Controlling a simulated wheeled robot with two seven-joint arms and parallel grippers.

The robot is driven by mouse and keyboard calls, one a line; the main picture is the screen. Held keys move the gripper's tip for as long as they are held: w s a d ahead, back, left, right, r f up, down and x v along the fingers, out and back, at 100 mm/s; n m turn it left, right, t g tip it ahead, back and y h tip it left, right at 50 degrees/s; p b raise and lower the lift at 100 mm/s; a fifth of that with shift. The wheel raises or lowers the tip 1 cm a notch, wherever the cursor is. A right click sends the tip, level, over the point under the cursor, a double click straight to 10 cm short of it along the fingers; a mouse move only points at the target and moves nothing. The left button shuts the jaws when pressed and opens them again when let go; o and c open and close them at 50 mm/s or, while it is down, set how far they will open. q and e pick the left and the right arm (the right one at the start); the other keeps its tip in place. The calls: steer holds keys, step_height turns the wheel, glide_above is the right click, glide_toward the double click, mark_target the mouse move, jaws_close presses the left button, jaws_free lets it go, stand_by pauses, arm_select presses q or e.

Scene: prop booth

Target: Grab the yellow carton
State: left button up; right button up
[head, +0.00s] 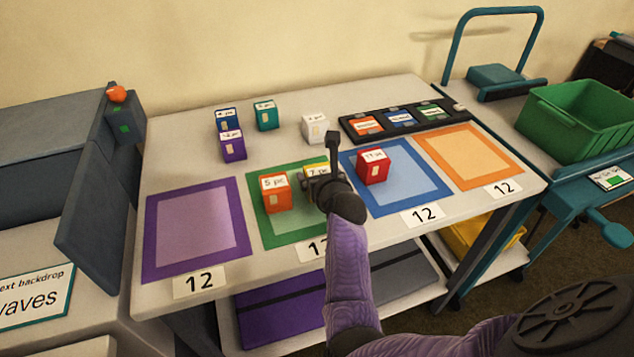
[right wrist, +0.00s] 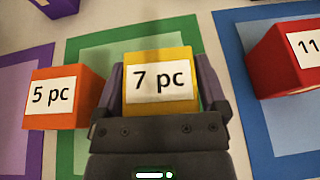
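The yellow carton (head: 316,168), labelled "7 pc", is at the right part of the green mat (head: 308,226), mostly hidden by my right gripper in the head view. In the right wrist view the yellow carton (right wrist: 158,62) sits between the two fingers of my right gripper (right wrist: 161,90). The fingers lie close along both its sides with no clear gap, so the gripper looks shut on it. Its lower part is hidden, and I cannot tell whether it is lifted. My left gripper is not in view.
An orange carton (head: 276,195) stands just left of the yellow one, and a red carton (head: 373,167) stands right on the blue mat (head: 418,204). Blue (head: 227,120), purple (head: 232,147), teal (head: 267,116) and white (head: 315,130) cartons stand farther back. The purple mat (head: 240,218) is empty.

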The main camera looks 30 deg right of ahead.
steer(key=c, duration=1)
